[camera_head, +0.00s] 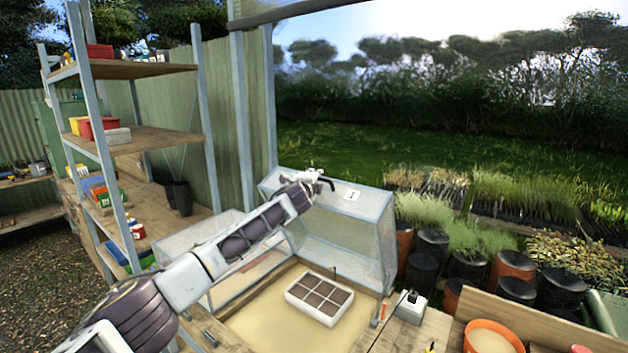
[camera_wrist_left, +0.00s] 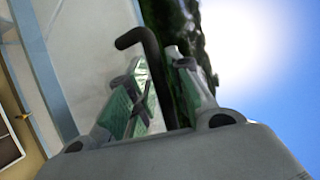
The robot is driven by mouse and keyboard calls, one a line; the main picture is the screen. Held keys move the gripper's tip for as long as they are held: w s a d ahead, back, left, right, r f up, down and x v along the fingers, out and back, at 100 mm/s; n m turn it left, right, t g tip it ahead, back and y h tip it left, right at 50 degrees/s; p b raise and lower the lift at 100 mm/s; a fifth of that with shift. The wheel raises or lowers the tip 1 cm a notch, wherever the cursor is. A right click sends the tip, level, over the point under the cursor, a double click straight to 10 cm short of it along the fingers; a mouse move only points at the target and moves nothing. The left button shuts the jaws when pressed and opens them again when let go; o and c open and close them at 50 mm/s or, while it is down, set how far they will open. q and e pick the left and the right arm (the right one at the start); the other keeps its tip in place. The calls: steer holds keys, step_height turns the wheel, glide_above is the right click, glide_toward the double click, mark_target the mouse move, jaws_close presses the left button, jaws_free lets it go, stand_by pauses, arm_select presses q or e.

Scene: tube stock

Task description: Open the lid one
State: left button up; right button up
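A clear lid (camera_head: 345,231) with a pale frame stands raised at the back of a glazed bed. A white label marked 1 (camera_head: 352,195) is on its upper part. My left gripper (camera_head: 325,183) is at the lid's top edge, at the end of my arm reaching in from the left. In the left wrist view, my left gripper's fingers (camera_wrist_left: 160,72) lie close on both sides of a bent black handle (camera_wrist_left: 151,62) and appear shut on it. Part of the lid's panel also shows there (camera_wrist_left: 95,45). My right gripper is not in view.
A white seed tray (camera_head: 318,299) sits on the bed's sandy floor (camera_head: 262,318). Metal shelves (camera_head: 150,138) stand at left. Dark and orange pots (camera_head: 512,266) are at right. A small white-topped box (camera_head: 411,307) and an orange pot (camera_head: 491,336) are in front.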

arm_select(q)
steer(key=shift+s, duration=0.2)
steer(key=shift+s+a, duration=0.2)
steer(key=shift+s, duration=0.35)
steer(key=v, duration=1)
steer(key=shift+s, duration=0.2)
stand_by(0.4)
steer(key=shift+a, duration=0.1)
steer(key=shift+f, duration=0.1)
